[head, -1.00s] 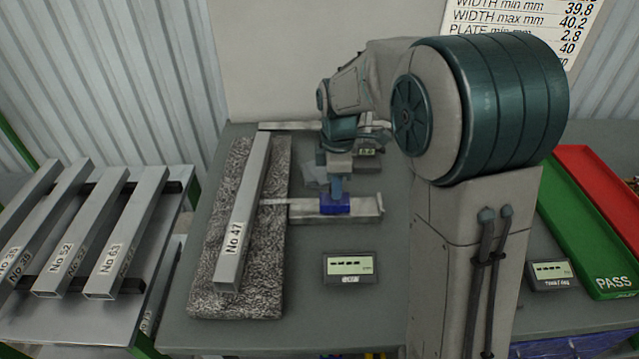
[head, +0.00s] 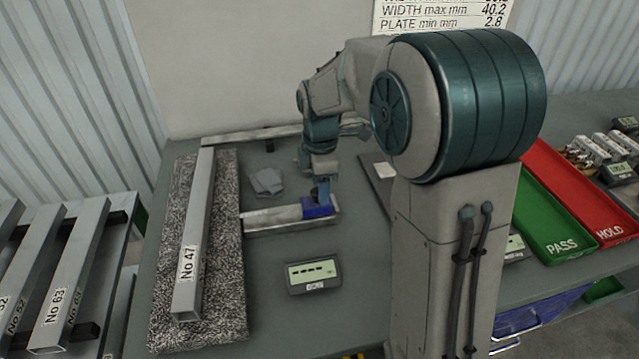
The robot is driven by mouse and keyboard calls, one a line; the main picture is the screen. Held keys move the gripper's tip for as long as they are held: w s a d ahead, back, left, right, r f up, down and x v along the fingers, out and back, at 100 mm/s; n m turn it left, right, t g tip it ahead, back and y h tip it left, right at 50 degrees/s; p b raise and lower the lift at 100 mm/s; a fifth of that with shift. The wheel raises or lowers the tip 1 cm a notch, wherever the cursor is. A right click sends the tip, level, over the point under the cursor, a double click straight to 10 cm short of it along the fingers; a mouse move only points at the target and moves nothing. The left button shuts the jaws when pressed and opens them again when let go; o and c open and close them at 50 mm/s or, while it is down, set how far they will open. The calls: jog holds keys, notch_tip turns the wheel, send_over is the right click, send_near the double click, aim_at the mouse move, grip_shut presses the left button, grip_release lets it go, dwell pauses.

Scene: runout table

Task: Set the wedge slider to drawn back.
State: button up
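The wedge slider shows as a blue block (head: 318,208) at the right part of a pale metal rail (head: 272,219). The rail lies right of the square tube No 47 (head: 196,235), and a gap now shows between the rail's left end and the tube. My gripper (head: 322,190) points down at the top of the blue block, touching or very close to it. Its fingers are small and seen edge-on, so whether they are closed on the block is not clear.
Tube No 47 lies on a grey speckled mat (head: 225,320). A small display (head: 314,274) stands in front of the rail. Grey pieces (head: 266,181) lie behind it. Green PASS (head: 548,215) and red HOLD (head: 580,200) trays are at right; a tube rack is at left.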

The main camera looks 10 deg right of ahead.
jog(key=shift+a, duration=0.2)
notch_tip(320, 180, up, 14)
dwell(0.4)
jog(key=shift+d+f, duration=0.1)
